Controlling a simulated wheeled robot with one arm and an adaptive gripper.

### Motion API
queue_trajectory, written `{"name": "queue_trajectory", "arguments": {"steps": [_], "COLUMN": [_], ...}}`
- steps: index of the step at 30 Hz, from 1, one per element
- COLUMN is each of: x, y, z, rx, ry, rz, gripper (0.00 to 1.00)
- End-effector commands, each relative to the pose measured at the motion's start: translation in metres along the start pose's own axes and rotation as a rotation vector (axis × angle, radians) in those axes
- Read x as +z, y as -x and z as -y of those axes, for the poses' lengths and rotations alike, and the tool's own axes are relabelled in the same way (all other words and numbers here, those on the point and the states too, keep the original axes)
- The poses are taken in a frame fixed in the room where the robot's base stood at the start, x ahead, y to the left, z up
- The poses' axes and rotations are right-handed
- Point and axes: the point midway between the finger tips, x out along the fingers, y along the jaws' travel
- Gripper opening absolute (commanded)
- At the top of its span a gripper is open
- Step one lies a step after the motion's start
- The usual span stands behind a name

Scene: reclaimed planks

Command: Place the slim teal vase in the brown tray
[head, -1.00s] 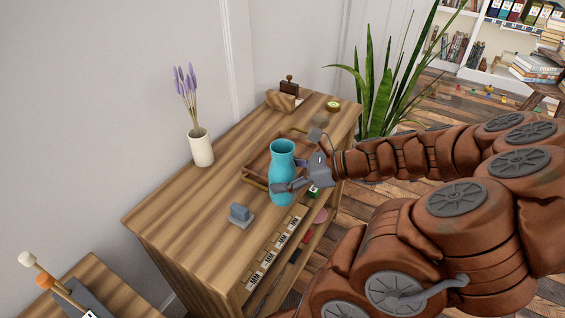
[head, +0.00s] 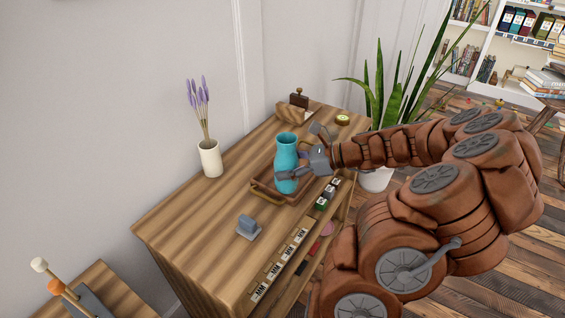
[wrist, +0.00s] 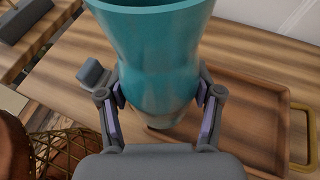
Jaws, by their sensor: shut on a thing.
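The slim teal vase (head: 286,160) is upright in my gripper (head: 296,172), which is shut around its lower body. In the wrist view the vase (wrist: 160,60) stands between the two fingers of my gripper (wrist: 160,105). The brown tray (head: 262,192) lies on the wooden cabinet top, below and behind the vase in the head view. In the wrist view the tray (wrist: 250,115) shows to the right, with a brass handle. The vase overlaps the tray's left part there; I cannot tell whether its base touches it.
A white vase with lavender (head: 210,160) stands near the wall on the cabinet (head: 190,215). A small grey-blue block (head: 248,226) sits on the near part of the top. Wooden items (head: 297,108) and a small round tin (head: 342,119) stand at the far end.

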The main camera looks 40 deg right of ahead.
Motion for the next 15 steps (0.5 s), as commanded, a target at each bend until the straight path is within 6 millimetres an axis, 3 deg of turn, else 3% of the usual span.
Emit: {"name": "queue_trajectory", "arguments": {"steps": [9, 15], "x": [0.003, 0.003], "y": [-0.018, -0.021], "z": [0.041, 0.054], "rx": [0.004, 0.0], "ry": [-0.002, -0.001], "rz": [0.001, 0.001], "gripper": [0.17, 0.17]}}
